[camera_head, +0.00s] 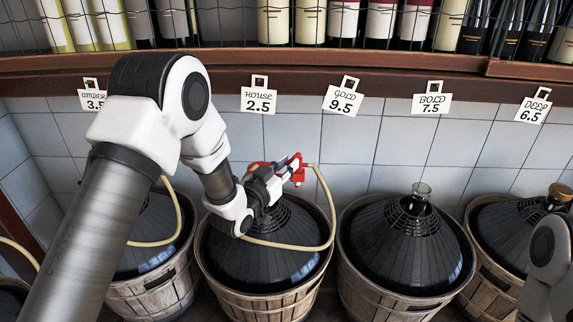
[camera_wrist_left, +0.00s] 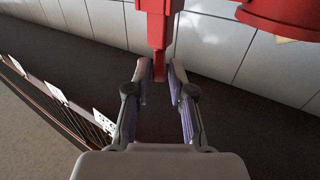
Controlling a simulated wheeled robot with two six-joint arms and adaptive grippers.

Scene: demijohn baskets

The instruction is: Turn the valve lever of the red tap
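The red tap (camera_head: 297,172) shows in the head view above the demijohn under the "HOUSE 2.5" tag, with a tan hose running from it. My left gripper (camera_head: 279,174) is right beside the tap and partly hides it. In the left wrist view a red bar (camera_wrist_left: 159,30), which looks like the lever, has its narrow end between the two fingertips of my left gripper (camera_wrist_left: 159,74). The fingers are apart, with a gap on each side of the bar. A wider red part (camera_wrist_left: 285,15) fills the upper right corner there. My right gripper is not in view.
Dark demijohns in wooden slatted baskets (camera_head: 270,306) stand in a row along the tiled wall. A glass-necked demijohn (camera_head: 410,245) stands to the right. A bottle shelf (camera_head: 390,83) with hanging price tags runs above. Part of my right arm shows at the right edge.

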